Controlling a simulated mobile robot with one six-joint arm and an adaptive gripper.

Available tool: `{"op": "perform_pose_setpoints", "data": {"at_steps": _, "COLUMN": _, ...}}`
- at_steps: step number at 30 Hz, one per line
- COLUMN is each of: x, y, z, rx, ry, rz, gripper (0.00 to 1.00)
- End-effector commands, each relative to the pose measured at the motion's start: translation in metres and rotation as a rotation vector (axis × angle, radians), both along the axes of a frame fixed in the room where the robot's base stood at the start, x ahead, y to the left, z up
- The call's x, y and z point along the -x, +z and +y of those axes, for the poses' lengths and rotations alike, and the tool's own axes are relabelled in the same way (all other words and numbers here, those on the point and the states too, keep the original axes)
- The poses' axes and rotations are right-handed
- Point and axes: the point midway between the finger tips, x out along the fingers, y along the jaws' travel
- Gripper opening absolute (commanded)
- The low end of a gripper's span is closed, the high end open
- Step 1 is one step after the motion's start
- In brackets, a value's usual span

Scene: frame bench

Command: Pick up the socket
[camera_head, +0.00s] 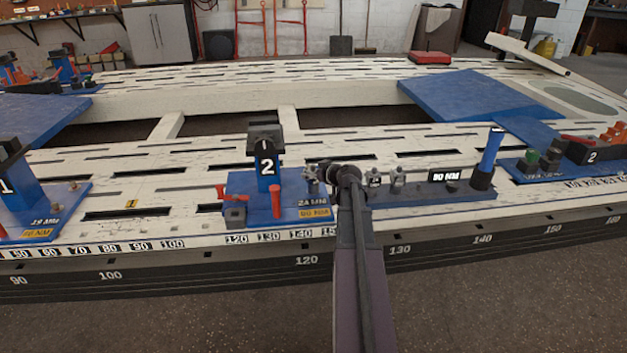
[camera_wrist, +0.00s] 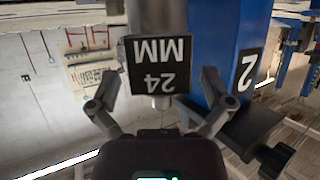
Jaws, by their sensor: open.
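The socket (camera_wrist: 160,17) is a grey metal cylinder with a black "24 MM" tag (camera_wrist: 158,64) that reads upside down in the wrist view. My gripper (camera_wrist: 160,80) is open, with one finger on each side of the tagged socket and visible gaps to both. In the head view my gripper (camera_head: 320,174) is at the right side of the blue station 2 base (camera_head: 293,214), which also carries a "24 MM" label. There my gripper and arm hide much of the socket.
The station 2 post (camera_head: 267,182) stands left of my gripper, and the blue post is close by in the wrist view (camera_wrist: 222,45).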

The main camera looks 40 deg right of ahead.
Motion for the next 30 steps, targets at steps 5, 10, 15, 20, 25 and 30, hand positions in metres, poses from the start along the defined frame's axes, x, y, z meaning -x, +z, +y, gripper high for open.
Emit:
{"op": "perform_pose_setpoints", "data": {"at_steps": 5, "x": 0.0002, "y": 0.0001, "z": -0.0002, "rx": 0.000, "ry": 0.000, "rz": 0.000, "gripper": 1.00}}
{"op": "perform_pose_setpoints", "data": {"at_steps": 10, "x": 0.0002, "y": 0.0001, "z": -0.0002, "rx": 0.000, "ry": 0.000, "rz": 0.000, "gripper": 1.00}}
{"op": "perform_pose_setpoints", "data": {"at_steps": 15, "x": 0.0002, "y": 0.0001, "z": -0.0001, "rx": 0.000, "ry": 0.000, "rz": 0.000, "gripper": 0.49}}
{"op": "perform_pose_setpoints", "data": {"at_steps": 20, "x": 0.0001, "y": 0.0000, "z": -0.0002, "rx": 0.000, "ry": 0.000, "rz": 0.000, "gripper": 0.02}}
{"op": "perform_pose_setpoints", "data": {"at_steps": 25, "x": 0.0001, "y": 0.0000, "z": -0.0001, "rx": 0.000, "ry": 0.000, "rz": 0.000, "gripper": 0.00}}
{"op": "perform_pose_setpoints", "data": {"at_steps": 30, "x": 0.0000, "y": 0.0008, "z": 0.0000, "rx": 0.000, "ry": 0.001, "rz": 0.000, "gripper": 0.00}}
